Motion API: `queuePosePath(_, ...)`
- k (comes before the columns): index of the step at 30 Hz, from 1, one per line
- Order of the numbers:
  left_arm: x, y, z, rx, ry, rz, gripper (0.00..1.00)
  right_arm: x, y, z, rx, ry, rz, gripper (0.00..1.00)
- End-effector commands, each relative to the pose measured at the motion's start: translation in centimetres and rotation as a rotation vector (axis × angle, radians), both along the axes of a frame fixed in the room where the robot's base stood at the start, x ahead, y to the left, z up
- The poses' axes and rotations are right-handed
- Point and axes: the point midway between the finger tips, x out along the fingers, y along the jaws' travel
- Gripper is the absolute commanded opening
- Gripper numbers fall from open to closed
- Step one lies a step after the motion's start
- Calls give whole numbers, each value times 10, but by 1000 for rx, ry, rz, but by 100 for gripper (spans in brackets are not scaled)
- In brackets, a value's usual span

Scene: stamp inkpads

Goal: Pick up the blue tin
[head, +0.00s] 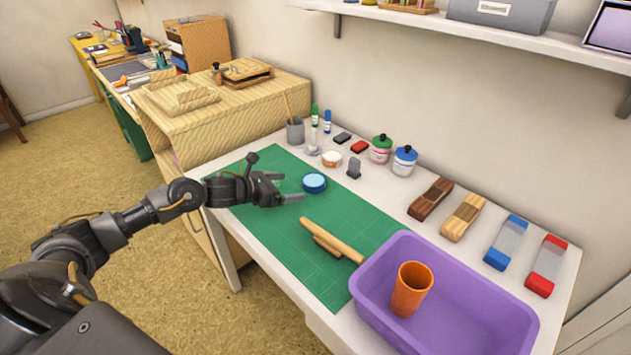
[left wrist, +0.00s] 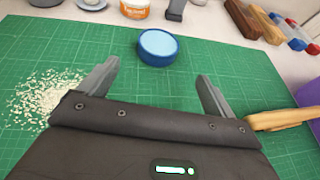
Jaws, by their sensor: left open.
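The blue tin (head: 314,183) is a small round tin with a light blue top. It lies on the green cutting mat (head: 262,222), toward its back edge. My left gripper (head: 294,187) is open and empty, just left of the tin in the head view. In the left wrist view the tin (left wrist: 158,46) sits beyond the two spread fingers (left wrist: 160,85), roughly in line with the gap between them and apart from both. My right gripper is not in view.
A wooden tool (head: 332,241) lies on the mat in front of the tin. A purple bin (head: 470,325) holding an orange cup (head: 411,289) stands to the right. Jars, a pen cup (head: 295,131) and inkpads line the back. Pale crumbs (left wrist: 45,97) lie on the mat.

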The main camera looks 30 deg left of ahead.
Motion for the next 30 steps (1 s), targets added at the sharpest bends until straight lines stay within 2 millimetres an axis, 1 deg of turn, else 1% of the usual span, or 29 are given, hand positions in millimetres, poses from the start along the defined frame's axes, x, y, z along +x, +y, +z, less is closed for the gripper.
queuePosePath(1, 8, -5, -1, -4, -2, 1, 90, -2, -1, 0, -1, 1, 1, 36)
queuePosePath(3, 16, -9, -5, -3, -2, 1, 90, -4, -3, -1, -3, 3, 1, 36)
queuePosePath(6, 24, -13, -9, -2, -1, -1, 90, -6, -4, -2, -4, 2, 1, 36)
queuePosePath(11, 27, -15, -11, 1, 0, -4, 90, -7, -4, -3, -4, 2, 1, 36)
queuePosePath(14, 33, -17, -12, -2, -1, -3, 90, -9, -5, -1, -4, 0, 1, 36)
queuePosePath(19, 56, -26, -18, -4, -1, -4, 90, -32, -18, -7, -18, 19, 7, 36)
queuePosePath(22, 66, -31, -25, -2, -1, -4, 90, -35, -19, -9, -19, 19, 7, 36)
queuePosePath(25, 71, -34, -28, -2, 0, -4, 90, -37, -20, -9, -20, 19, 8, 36)
queuePosePath(30, 72, -34, -29, 0, 0, -4, 90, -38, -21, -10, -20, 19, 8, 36)
